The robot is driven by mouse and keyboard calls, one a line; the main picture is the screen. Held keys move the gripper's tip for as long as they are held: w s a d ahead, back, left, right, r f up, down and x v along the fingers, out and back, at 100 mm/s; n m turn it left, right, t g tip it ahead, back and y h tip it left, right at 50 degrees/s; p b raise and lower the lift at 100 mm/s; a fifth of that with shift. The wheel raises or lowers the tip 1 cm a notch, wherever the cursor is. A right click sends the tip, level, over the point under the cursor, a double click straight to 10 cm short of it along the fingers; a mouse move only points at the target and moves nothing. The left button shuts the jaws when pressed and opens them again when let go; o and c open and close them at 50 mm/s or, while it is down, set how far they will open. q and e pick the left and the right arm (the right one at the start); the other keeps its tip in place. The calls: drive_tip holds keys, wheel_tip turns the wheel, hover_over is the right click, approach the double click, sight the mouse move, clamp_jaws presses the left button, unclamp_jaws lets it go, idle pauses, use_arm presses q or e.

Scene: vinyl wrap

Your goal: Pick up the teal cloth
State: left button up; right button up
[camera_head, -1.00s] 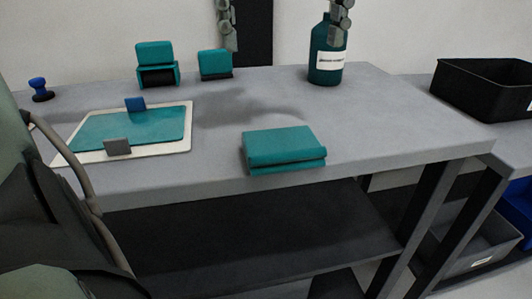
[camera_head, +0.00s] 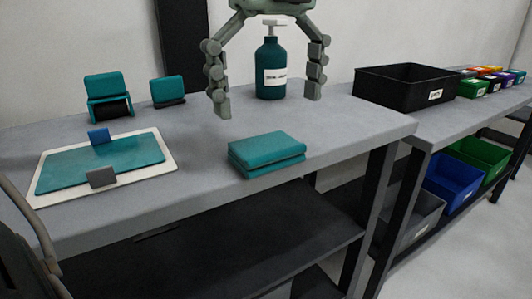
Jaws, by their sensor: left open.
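The teal cloth (camera_head: 267,150) is folded into a flat stack and lies near the front edge of the grey table (camera_head: 200,185). My left gripper (camera_head: 268,106) hangs above and behind the cloth in the picture, fingers pointing down and spread wide, empty. Its fingers frame the teal pump bottle (camera_head: 271,82), which stands upright farther back. The gripper is apart from the cloth. My right gripper is not in view.
A white-bordered teal sheet (camera_head: 165,150) with a blue block (camera_head: 99,136) and a grey block (camera_head: 102,178) lies at left. Teal tools (camera_head: 107,88) (camera_head: 167,90) stand behind. A black bin (camera_head: 405,88) stands right. Table around the cloth is clear.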

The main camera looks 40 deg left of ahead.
sight(266, 143)
use_arm(q)
drive_tip(key=f, duration=0.4)
drive_tip(key=shift+s+a+f, duration=0.25)
drive_tip(key=shift+f, duration=0.1)
drive_tip(key=c, duration=1)
drive_tip(key=shift+c, duration=0.2)
drive_tip(key=shift+r, duration=0.15)
